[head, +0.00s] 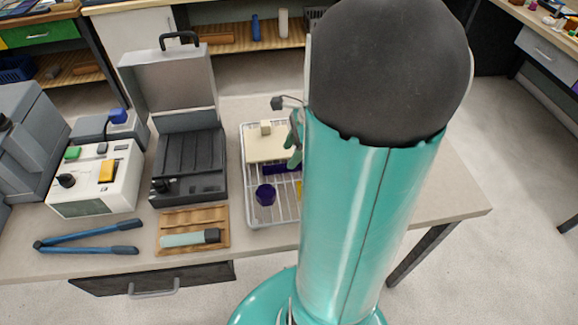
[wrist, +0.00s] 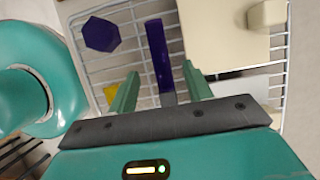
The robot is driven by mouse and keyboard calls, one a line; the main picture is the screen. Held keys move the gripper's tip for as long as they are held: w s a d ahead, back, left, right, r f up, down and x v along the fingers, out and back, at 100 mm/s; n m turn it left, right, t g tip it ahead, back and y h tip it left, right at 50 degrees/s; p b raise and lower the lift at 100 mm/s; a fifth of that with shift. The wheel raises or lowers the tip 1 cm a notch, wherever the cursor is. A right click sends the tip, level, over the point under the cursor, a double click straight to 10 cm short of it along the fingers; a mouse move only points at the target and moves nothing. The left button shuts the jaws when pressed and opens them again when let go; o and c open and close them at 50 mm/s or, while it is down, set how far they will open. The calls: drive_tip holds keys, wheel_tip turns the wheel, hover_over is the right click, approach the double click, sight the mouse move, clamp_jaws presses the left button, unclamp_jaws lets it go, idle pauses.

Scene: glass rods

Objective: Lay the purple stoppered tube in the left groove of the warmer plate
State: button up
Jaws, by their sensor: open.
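The purple stoppered tube (wrist: 157,50) lies in a white wire basket; its grey end (wrist: 168,99) points toward my gripper's base in the wrist view. In the head view only part of the tube (head: 279,169) shows, left of my arm. My gripper (wrist: 160,70) is open, with one green finger on each side of the tube in the picture. I cannot tell whether the fingers are down level with it. In the head view my gripper (head: 295,137) is mostly hidden by my arm. The dark grooved warmer plate (head: 190,153) is left of the basket, its grey lid (head: 172,88) raised; its grooves look empty.
The wire basket (head: 250,215) also holds a purple hexagonal piece (head: 265,194), a cream block (head: 265,147) and something yellow. A white control box (head: 97,178) and blue-handled tool (head: 88,238) are further left.

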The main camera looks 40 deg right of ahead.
sight(283, 165)
drive_tip(key=x, duration=0.4)
drive_tip(key=shift+w+a+f, duration=0.1)
drive_tip(key=shift+a+f, duration=0.05)
drive_tip(key=shift+f, duration=0.15)
drive_tip(key=shift+c, duration=0.4)
clamp_jaws()
drive_tip(key=shift+r, duration=0.2)
